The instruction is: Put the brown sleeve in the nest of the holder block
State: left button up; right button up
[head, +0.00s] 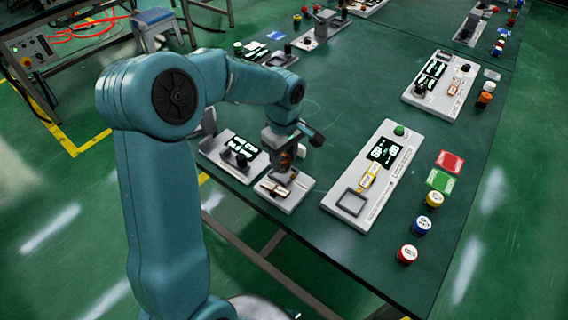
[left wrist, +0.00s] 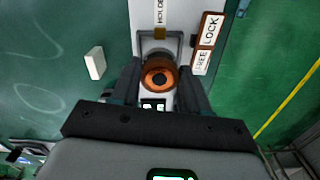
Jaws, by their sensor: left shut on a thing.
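The holder block (head: 284,192) is a pale grey block near the table's near left edge, with a HOLDER label (left wrist: 160,12). A grey U-shaped frame (left wrist: 159,38) on it lies partly behind the sleeve. I cannot tell whether the sleeve touches the nest.
A FREE/LOCK plate (left wrist: 207,42) is right of the frame. A small white block (left wrist: 95,62) lies to the left. A panel with a black knob (head: 235,155) adjoins the holder block. A larger grey panel (head: 372,180) stands to the right, with green table between.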

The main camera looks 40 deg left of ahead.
aim_at(284, 159)
pick_arm(q)
jog(key=shift+f, duration=1.45)
jog(key=shift+f, duration=0.1)
jog(key=shift+f, duration=0.15)
jog(key=o, duration=0.9)
jog(key=shift+r, duration=0.45)
notch_tip(284, 159, up, 12)
jog(key=shift+f+p, duration=0.2)
jog(key=shift+p, duration=0.1)
